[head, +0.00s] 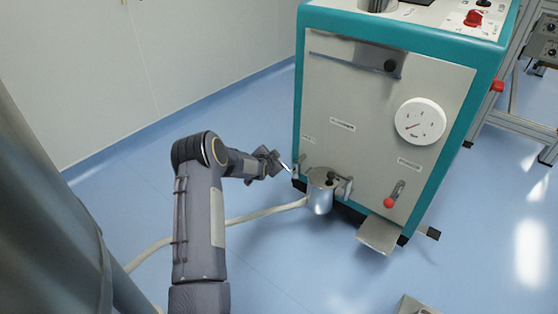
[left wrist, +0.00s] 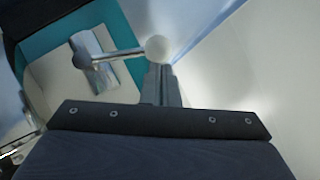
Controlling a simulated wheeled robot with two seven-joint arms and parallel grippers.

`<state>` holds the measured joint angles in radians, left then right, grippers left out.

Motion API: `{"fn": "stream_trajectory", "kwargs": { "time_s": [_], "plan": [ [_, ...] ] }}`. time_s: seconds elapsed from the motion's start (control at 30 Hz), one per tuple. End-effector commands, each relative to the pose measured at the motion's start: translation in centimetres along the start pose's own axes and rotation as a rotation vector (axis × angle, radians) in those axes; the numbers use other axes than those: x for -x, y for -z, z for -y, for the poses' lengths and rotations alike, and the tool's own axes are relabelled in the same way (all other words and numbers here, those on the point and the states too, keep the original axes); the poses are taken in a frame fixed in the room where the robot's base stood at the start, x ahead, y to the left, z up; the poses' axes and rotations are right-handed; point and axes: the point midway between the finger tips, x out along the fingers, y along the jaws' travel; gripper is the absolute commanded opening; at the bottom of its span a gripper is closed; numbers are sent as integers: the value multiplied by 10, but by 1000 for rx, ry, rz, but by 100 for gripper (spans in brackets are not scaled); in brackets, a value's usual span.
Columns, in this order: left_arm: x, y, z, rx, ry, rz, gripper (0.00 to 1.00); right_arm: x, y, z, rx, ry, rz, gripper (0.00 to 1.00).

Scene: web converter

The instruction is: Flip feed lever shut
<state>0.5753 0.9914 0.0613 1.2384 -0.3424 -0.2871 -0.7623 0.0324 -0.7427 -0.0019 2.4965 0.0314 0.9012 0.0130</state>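A lever with a pale ball knob (left wrist: 158,48) sticks out from a metal plate on the machine's teal-and-white side in the left wrist view. Its rod runs sideways from the plate to the ball. In the head view, its small plate (head: 295,171) is at the lower left of the machine's front, largely hidden by my gripper. My left gripper (head: 287,166) is right by it. In the left wrist view, the fingers (left wrist: 161,78) look closed together, with the ball just beyond their tips. I cannot tell whether they touch. My right gripper is not in view.
The machine (head: 375,130) carries a white dial (head: 420,121), a red-ball lever (head: 389,202) and a black-knob lever (head: 390,66). A metal pot (head: 320,193) with a pale hose (head: 265,213) stands close right of my gripper. A small tray (head: 378,236) juts out low.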

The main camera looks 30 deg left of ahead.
Motion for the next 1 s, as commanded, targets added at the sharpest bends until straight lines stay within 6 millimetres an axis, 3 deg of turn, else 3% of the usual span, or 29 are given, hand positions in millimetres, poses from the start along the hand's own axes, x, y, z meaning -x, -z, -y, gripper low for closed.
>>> {"fn": "stream_trajectory", "kwargs": {
  "time_s": [0.4, 1.0],
  "plan": [
    [-14, -19, 1, -5, 1, -1, 0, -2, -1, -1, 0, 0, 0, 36],
    [-18, -27, 0, -5, 1, 3, 0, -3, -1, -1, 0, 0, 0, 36]
  ]
}}
